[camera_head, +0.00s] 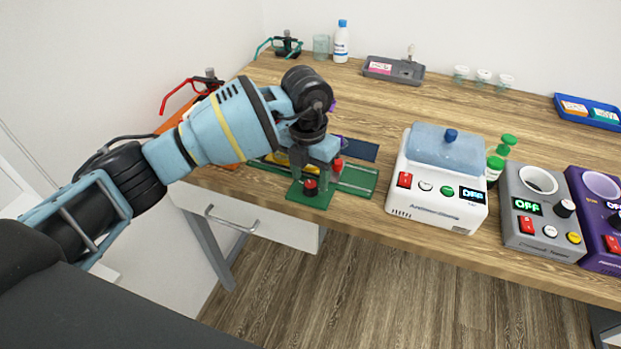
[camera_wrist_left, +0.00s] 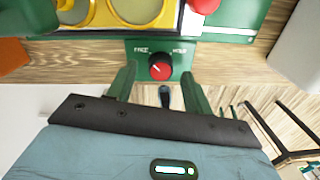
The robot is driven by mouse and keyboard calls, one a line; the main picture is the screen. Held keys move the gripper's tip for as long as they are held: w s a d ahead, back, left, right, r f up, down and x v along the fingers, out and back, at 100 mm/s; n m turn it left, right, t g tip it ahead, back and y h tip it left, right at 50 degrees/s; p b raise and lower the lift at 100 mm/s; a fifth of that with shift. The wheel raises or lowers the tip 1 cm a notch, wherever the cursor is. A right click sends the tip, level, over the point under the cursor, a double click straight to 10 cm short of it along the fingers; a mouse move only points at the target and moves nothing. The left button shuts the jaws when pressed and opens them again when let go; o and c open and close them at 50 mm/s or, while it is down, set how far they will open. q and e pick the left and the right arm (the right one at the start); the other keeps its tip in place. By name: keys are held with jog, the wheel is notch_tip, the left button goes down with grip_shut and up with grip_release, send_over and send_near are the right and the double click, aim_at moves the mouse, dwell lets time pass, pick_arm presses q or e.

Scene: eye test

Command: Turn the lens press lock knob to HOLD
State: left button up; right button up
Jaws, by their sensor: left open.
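The lens press (camera_head: 357,181) is a green device at the table's front edge. Its lock knob (camera_head: 310,186), dark with a red top, sits on the green front plate. In the left wrist view the knob (camera_wrist_left: 160,67) lies between the labels FREE on the left and HOLD on the right, the latter blurred. A pale mark on it seems to point up-left, towards FREE. My left gripper (camera_head: 316,170) is open just above the knob. In the wrist view its fingers (camera_wrist_left: 158,76) are either side of the knob; contact cannot be told. My right gripper is not in view.
A white device with a blue lid (camera_head: 446,147) stands right of the press, with grey (camera_head: 527,235) and purple (camera_head: 592,240) devices beyond. A grey tray (camera_head: 415,78) and a blue tray (camera_head: 560,101) lie further back.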

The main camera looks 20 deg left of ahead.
pick_arm(q)
jog(key=shift+f, duration=0.8)
jog(key=shift+c, duration=0.4)
jog(key=c, duration=0.9)
